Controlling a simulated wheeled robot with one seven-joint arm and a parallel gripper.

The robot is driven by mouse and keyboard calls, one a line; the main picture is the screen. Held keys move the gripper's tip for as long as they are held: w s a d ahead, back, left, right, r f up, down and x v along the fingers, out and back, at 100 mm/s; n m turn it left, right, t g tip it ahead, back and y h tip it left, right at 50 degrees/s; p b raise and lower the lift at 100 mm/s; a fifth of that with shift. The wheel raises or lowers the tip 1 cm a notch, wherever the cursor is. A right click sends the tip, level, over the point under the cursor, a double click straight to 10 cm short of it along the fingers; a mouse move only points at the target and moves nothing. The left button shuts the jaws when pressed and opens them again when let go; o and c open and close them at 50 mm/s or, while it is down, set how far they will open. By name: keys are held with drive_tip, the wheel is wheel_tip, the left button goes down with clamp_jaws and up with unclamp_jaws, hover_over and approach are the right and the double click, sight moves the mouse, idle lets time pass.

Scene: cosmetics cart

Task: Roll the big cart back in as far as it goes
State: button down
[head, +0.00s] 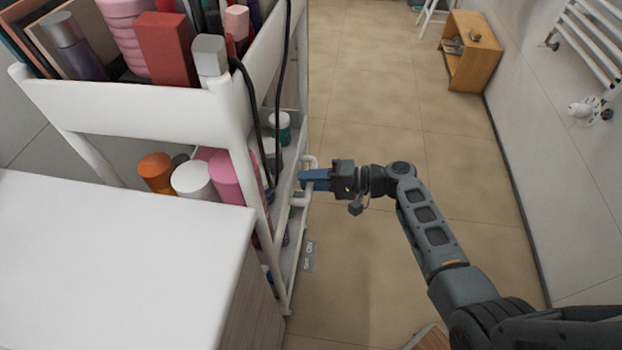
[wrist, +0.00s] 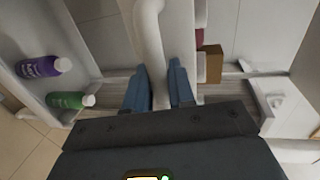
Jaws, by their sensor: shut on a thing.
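The big cart (head: 135,108) is a tall white trolley at the left of the head view, with an upper bin and lower shelves full of cosmetics. A white tubular handle (head: 310,162) sticks out of its right side. My gripper (head: 306,180) is at this handle, with its blue fingers shut on it. In the wrist view the white handle bar (wrist: 149,45) runs between the two blue fingers (wrist: 160,88). The fingers hide part of the bar. The cart's wheels are not clearly seen.
A white-topped cabinet (head: 110,265) stands in front of the cart at lower left. Black cables (head: 272,120) hang along the cart's side. The tiled floor (head: 380,110) to the right is mostly clear. A wooden box (head: 470,55) and a white towel rail (head: 592,45) are by the right wall.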

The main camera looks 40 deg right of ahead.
drive_tip(key=shift+f, duration=0.1)
drive_tip(key=r+b+x, duration=0.1)
drive_tip(key=b+x, duration=0.1)
drive_tip(key=x, duration=0.4)
drive_tip(key=r+b+x, duration=0.1)
drive_tip(key=b+x, duration=0.2)
drive_tip(key=x, duration=0.3)
drive_tip(key=r+b+x, duration=0.1)
drive_tip(key=b+x, duration=0.1)
drive_tip(key=x, duration=0.4)
drive_tip(key=shift+w+a+r+b, duration=0.25)
drive_tip(key=shift+w+a+b, duration=0.1)
drive_tip(key=shift+a+b, duration=0.1)
drive_tip(key=shift+w+a, duration=0.5)
drive_tip(key=shift+r+b, duration=0.15)
drive_tip(key=shift+b, duration=0.15)
drive_tip(key=shift+a, duration=0.2)
drive_tip(key=c, duration=1.2)
unclamp_jaws()
drive_tip(key=shift+w, duration=0.1)
drive_tip(key=shift+o, duration=0.5)
drive_tip(key=shift+w+d+r, duration=0.1)
drive_tip(key=shift+w+d, duration=0.05)
drive_tip(key=shift+d, duration=0.1)
